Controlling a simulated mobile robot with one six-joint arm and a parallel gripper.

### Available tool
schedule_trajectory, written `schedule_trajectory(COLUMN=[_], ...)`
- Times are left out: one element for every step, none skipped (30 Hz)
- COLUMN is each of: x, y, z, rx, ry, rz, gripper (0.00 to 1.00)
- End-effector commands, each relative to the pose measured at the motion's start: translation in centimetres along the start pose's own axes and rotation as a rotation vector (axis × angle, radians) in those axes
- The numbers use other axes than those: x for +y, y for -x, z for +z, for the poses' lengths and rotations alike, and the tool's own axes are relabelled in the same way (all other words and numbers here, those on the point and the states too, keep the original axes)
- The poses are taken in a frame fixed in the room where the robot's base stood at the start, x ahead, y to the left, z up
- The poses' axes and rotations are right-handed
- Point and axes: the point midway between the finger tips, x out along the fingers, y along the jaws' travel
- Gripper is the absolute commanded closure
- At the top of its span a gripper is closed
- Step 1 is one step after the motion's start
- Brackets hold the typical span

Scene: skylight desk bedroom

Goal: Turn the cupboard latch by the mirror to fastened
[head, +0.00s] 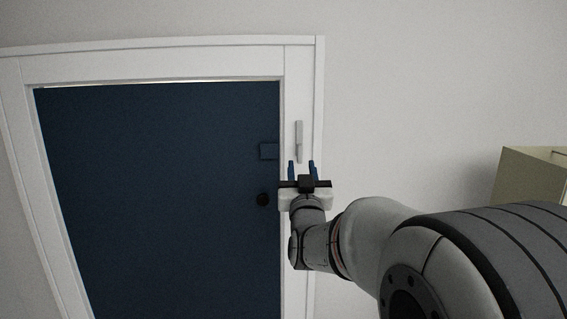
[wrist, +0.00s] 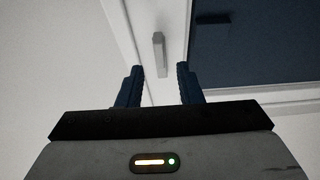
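The latch (head: 299,141) is a slim grey bar on the white frame to the right of a dark blue cupboard door (head: 150,200). It stands upright, along the frame, and does not reach across the door edge. It also shows in the wrist view (wrist: 159,52), beyond my fingertips and between their lines. My gripper (head: 302,170) is open, with its two blue fingers pointing up just below the latch's lower end in the head view. In the wrist view the gap between the fingers (wrist: 160,75) is empty, apart from the latch's lower end seen through it. No mirror is visible.
The white frame (head: 297,90) borders the door. A beige box-like piece (head: 530,176) stands at right. The wall between is bare.

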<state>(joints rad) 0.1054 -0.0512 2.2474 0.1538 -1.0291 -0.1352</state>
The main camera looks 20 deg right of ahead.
Motion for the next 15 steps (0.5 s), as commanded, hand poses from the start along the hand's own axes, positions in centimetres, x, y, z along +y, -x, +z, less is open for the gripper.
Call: schedule_trajectory(x=[0.0, 0.0, 0.0, 0.0, 0.0, 0.0, 0.0, 0.0, 0.0, 0.0, 0.0, 0.0, 0.0, 0.0, 0.0], y=[-0.9, -1.4, -2.0, -2.4, -2.8, -3.3, -3.6, -3.8, -4.1, -4.2, -4.4, -4.5, -4.5, -4.5, -4.5], z=[0.1, 0.1, 0.1, 0.1, 0.1, 0.1, 0.1, 0.0, 0.1, 0.0, 0.0, 0.0, 0.0, 0.0, 0.0], rx=[0.0, 0.0, 0.0, -0.001, -0.001, -0.001, -0.001, -0.001, -0.002, -0.002, -0.002, -0.002, -0.002, -0.002, -0.002], ry=[0.0, 0.0, 0.0, 0.0, -0.001, -0.001, -0.001, -0.001, -0.001, -0.001, -0.001, -0.001, -0.001, -0.001, -0.001], rz=[0.0, 0.0, 0.0, 0.0, 0.0, 0.0, 0.0, 0.0, 0.0, 0.0, 0.0, 0.0, 0.0, 0.0, -0.001], gripper=[0.67, 0.67, 0.67, 0.67, 0.67, 0.67, 0.67, 0.67, 0.67, 0.67, 0.67, 0.67, 0.67, 0.67, 0.67])
